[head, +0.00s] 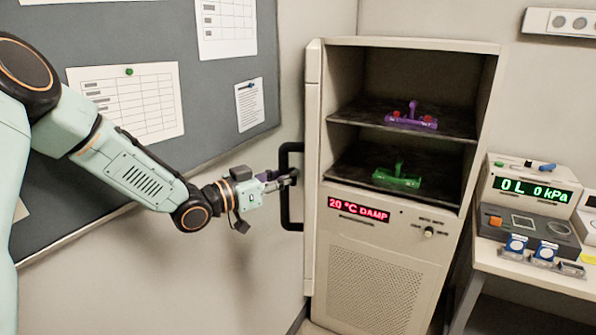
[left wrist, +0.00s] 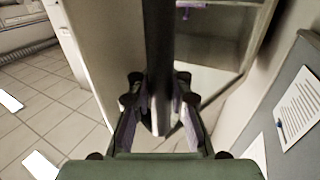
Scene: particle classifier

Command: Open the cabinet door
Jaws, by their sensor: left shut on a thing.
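The cabinet (head: 372,250) stands in the middle of the head view. Its pale door (head: 312,170) is swung open at the left side and seen nearly edge-on, so the shelves inside are exposed. A black bar handle (head: 291,212) sits on the door's left face. My left gripper (head: 288,179) is shut on the handle's upright bar. In the left wrist view the dark handle (left wrist: 159,50) runs between my left gripper's fingers (left wrist: 160,100), beside the door panel (left wrist: 100,40). My right gripper is in neither view.
A purple rack (head: 411,121) and a green rack (head: 397,178) stand on the cabinet shelves. A table (head: 540,278) with a pressure meter (head: 530,188) stands at the right. A noticeboard (head: 225,110) hangs on the wall behind my left arm.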

